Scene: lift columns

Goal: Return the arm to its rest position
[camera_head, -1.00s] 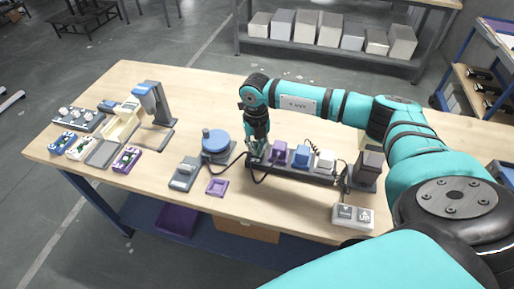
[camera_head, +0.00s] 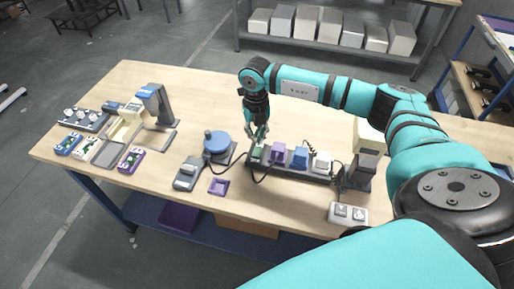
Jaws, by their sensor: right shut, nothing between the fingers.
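My right arm comes in from the right and reaches left over the wooden table (camera_head: 120,92). My right gripper (camera_head: 256,138) points down, shut and empty, just above the left end of a dark strip. A green block (camera_head: 257,153) sits at that end, close below the fingertips; I cannot tell whether they touch. Purple (camera_head: 278,152), blue (camera_head: 300,157) and white (camera_head: 322,161) blocks follow along the strip. My left gripper is not in view.
A lift column (camera_head: 359,174) with a pale top stands right of the strip, near my forearm. A two-button box (camera_head: 348,213) lies in front. A blue round device (camera_head: 216,141) and grey box (camera_head: 188,173) stand left.

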